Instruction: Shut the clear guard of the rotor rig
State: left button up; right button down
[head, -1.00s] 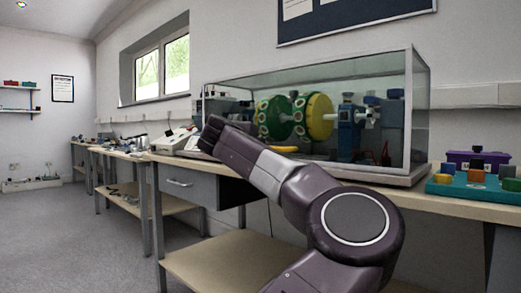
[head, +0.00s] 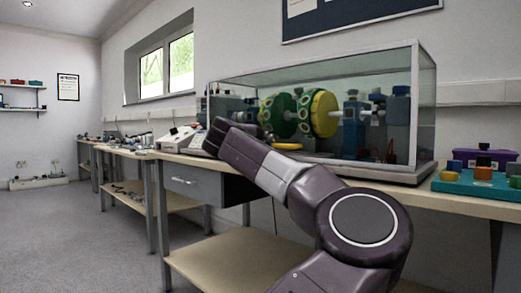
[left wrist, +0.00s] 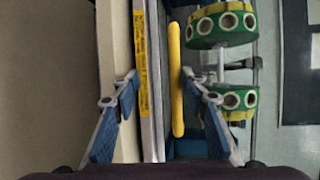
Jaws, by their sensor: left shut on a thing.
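The clear guard (head: 310,83) is a long glazed box with a pale frame over the rotor rig on the bench. Behind the glass sit the rig's green and yellow rotor discs (head: 323,113), also seen in the left wrist view (left wrist: 222,24). A yellow handle (head: 287,146) runs along the guard's lower front, and shows upright in the left wrist view (left wrist: 176,80). My left gripper (left wrist: 160,74) has one blue-padded finger on each side of this handle and the frame edge, shut on the handle. In the head view my own wrist hides the fingers. I cannot tell whether the guard's lower edge is fully seated.
A yellow warning strip (left wrist: 142,60) lies beside the handle. A pale instrument (head: 177,137) stands left of the guard. A teal tray (head: 482,185) with coloured knobs and a purple box (head: 478,157) stand right. The floor (head: 80,240) at left is clear.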

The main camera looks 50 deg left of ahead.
pick_arm(q)
jog(key=v, duration=1.2)
